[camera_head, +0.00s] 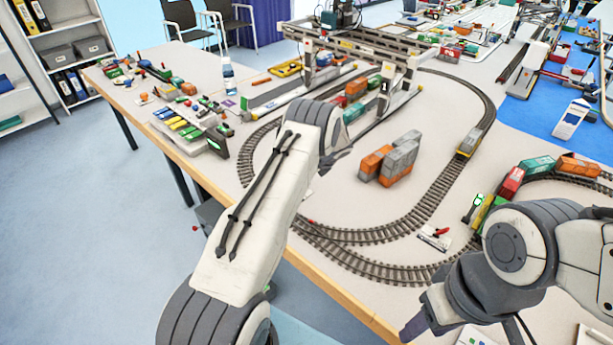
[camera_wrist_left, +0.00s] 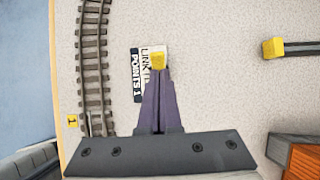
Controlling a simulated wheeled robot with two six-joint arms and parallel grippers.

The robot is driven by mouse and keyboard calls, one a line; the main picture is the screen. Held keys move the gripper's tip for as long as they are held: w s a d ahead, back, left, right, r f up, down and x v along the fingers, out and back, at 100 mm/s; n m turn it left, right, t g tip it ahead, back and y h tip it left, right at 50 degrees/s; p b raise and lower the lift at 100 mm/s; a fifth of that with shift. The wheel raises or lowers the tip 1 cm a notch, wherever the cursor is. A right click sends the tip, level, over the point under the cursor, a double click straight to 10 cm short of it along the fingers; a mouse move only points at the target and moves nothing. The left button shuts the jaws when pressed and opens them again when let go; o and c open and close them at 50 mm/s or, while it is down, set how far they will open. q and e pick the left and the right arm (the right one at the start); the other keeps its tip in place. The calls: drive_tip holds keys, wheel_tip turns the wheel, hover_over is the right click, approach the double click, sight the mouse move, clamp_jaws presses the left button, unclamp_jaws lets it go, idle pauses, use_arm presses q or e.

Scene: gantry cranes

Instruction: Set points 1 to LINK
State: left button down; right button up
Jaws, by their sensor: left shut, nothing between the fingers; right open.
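In the left wrist view, the points 1 lever plate (camera_wrist_left: 136,78) lies beside the curved track, with the words LINK and POINTS 1 on its labels. Its yellow lever knob (camera_wrist_left: 158,60) stands at the tips of my left gripper (camera_wrist_left: 158,72), which is shut and empty. I cannot tell whether the fingertips touch the knob. The gripper hides part of the plate, and the lever's setting is not clear. In the head view my left arm covers this spot. My right gripper (camera_head: 418,322) is open and low over the table's front edge.
Track (camera_wrist_left: 93,60) runs left of the plate, with a yellow number 1 tag (camera_wrist_left: 72,121). Orange and grey containers (camera_head: 388,160) stand inside the loop. A gantry crane (camera_head: 360,45) spans the back. Another lever plate with a red handle (camera_head: 435,237) lies near the front track.

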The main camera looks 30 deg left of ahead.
use_arm(q)
drive_tip(key=shift+r, duration=0.35)
drive_tip(key=v, duration=1.3)
drive_tip(key=shift+a+r, duration=0.2)
